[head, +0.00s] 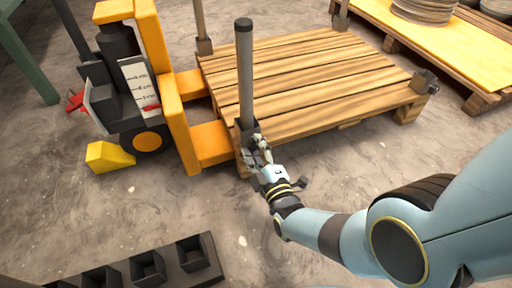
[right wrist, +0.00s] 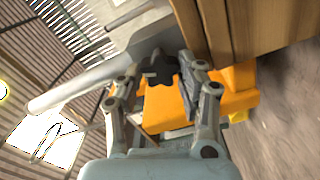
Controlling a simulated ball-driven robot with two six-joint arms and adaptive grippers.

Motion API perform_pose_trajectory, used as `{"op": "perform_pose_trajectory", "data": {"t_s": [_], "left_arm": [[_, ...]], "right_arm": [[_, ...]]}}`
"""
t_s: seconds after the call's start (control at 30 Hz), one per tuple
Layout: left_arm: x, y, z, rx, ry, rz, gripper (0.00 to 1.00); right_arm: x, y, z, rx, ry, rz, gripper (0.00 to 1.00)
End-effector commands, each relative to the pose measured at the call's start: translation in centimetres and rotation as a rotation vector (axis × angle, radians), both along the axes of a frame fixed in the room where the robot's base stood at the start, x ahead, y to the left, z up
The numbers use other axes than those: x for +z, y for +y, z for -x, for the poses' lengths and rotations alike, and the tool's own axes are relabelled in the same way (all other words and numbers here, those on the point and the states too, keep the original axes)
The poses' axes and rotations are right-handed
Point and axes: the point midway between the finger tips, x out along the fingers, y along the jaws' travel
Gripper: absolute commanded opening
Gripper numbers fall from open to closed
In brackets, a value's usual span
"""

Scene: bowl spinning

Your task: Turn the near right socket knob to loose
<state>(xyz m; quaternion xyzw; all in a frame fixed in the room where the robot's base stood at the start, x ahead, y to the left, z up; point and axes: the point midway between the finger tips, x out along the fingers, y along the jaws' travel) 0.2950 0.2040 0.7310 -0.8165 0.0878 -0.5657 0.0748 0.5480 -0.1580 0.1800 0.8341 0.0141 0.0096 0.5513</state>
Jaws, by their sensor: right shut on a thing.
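The wooden pallet (head: 300,85) has sockets at its corners. A tall grey post (head: 244,75) stands upright in the dark socket (head: 247,132) at the corner nearest me, at the picture's left. My right gripper (head: 260,150) is at this socket, low on its near side. In the right wrist view a dark lobed knob (right wrist: 162,68) sits between the fingertips of my right gripper (right wrist: 170,80), which is shut on it. In the head view the fingers mostly hide the knob. I cannot read its setting. My left gripper is out of view.
A yellow pallet truck (head: 172,100) stands close on the left, its forks at the pallet. Another socket (head: 425,82) without a post is at the right corner. A black row of square holders (head: 150,268) lies at the bottom left. The floor between is clear.

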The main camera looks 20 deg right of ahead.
Motion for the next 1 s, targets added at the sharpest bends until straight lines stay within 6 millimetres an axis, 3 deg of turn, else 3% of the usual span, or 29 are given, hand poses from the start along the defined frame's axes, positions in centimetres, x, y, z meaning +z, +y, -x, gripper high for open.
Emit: {"op": "perform_pose_trajectory", "data": {"t_s": [0.5,1.0], "left_arm": [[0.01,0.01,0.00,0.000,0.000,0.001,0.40],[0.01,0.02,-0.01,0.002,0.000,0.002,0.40]], "right_arm": [[-0.27,0.11,0.11,0.001,-0.008,0.348,0.06],[-0.32,0.12,0.13,0.002,-0.010,0.419,0.06]]}}
